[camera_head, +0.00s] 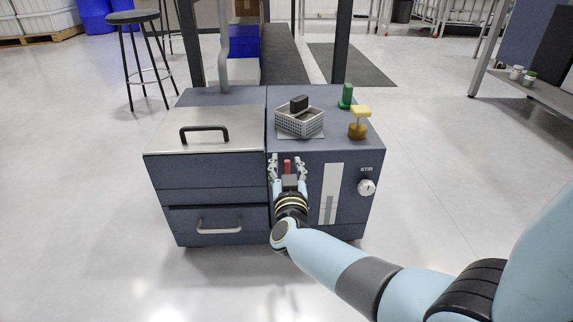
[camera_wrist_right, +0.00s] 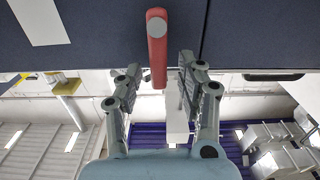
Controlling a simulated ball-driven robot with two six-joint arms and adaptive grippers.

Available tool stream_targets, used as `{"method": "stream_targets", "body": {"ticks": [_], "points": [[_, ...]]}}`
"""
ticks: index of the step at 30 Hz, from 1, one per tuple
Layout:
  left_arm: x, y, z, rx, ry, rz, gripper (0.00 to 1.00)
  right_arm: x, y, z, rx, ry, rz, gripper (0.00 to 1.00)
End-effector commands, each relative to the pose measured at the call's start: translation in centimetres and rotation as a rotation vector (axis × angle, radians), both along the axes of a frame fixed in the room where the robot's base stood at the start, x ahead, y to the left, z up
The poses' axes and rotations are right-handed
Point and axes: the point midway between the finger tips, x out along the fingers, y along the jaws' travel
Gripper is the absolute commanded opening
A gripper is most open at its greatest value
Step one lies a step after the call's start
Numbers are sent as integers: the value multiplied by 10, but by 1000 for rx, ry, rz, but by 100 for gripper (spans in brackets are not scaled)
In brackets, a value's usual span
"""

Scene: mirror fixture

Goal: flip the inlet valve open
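The inlet valve appears to be the red lever (camera_head: 287,166) on the front face of the dark blue fixture (camera_head: 350,215). In the right wrist view the red lever (camera_wrist_right: 157,50) shows as a bar with a rounded grey pivot near its top. My right gripper (camera_head: 287,161) is open at the front face, with one finger on each side of the lever. In the right wrist view the right gripper (camera_wrist_right: 159,68) shows gaps between its fingers and the lever's lower end. The lever's lower part is hidden by the gripper in the head view. My left gripper is in no view.
A white STIR dial (camera_head: 367,187) and a pale strip (camera_head: 331,194) are to the right. A drawer handle (camera_head: 219,226) and a lid handle (camera_head: 204,134) are left.

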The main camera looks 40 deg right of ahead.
Motion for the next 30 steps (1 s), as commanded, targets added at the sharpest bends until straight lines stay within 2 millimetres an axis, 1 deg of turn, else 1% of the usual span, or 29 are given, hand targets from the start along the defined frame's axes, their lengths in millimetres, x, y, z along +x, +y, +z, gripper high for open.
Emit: {"method": "stream_targets", "body": {"ticks": [5, 9, 12, 15, 20, 30], "points": [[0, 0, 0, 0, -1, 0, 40, -30, 18, -1, 4, 2, -1, 38], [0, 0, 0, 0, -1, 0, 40, -58, 35, -1, 3, 4, -1, 38], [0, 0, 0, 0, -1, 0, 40, -74, 45, -1, 3, 3, -1, 38], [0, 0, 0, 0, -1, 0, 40, -86, 53, -1, 2, 1, -1, 38], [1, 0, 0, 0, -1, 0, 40, -95, 58, 0, 0, 0, -1, 38], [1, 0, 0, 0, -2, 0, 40, -96, 59, 0, 0, 0, 0, 38]]}}
